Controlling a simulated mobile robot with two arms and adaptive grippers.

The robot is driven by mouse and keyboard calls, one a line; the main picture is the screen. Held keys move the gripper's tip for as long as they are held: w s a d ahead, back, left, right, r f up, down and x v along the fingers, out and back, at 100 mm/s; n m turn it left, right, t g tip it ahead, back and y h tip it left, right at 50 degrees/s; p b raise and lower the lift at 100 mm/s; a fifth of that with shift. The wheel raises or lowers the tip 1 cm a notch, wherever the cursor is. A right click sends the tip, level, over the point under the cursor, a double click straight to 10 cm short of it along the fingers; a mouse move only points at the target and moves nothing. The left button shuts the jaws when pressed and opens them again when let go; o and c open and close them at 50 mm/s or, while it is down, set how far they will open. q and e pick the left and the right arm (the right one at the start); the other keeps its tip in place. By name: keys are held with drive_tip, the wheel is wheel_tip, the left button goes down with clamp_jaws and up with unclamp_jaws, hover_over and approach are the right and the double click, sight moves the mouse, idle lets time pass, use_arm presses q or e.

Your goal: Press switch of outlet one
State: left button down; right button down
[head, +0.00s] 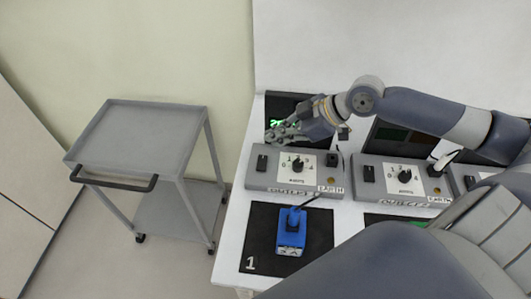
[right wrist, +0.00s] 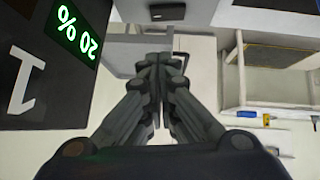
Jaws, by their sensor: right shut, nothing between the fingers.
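Outlet one (head: 297,188) is a grey box on the white table, at the table's left end. It has a black rocker switch (head: 262,160) on its left side, a dial (head: 298,164) in the middle and an "EARTH" label at the right. My right gripper (head: 272,135) is shut and empty, behind and above the box, with its fingertips pointing left near the switch but apart from it. Its closed fingers also show in the right wrist view (right wrist: 158,65). A display with green digits (right wrist: 75,28) reads 20 % there. My left gripper is not in view.
A blue device (head: 291,235) with a black cable lies on a black mat (head: 258,225) marked 1 in front of outlet one. A second outlet box (head: 403,185) stands to the right. A grey cart (head: 140,130) stands left of the table. My arm crosses above the boxes.

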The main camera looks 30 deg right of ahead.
sight(266, 159)
drive_tip(key=p+x, duration=0.1)
drive_tip(key=x, duration=0.3)
drive_tip(key=shift+w+a+f, duration=0.2)
drive_tip(key=shift+a, duration=0.05)
wheel_tip(266, 159, down, 3)
drive_tip(key=shift+w+d+r, duration=0.1)
drive_tip(key=shift+d+r, duration=0.05)
drive_tip(key=shift+d+f+p, duration=0.15)
drive_tip(key=shift+f+p, duration=0.2)
drive_tip(key=shift+f, duration=0.4)
drive_tip(key=shift+w+d+f+g+b, duration=0.15)
drive_tip(key=shift+w+f+g+b, duration=0.15)
drive_tip(key=shift+f+b, duration=0.15)
drive_tip(key=shift+s, duration=0.15)
drive_tip(key=shift+r, duration=0.1)
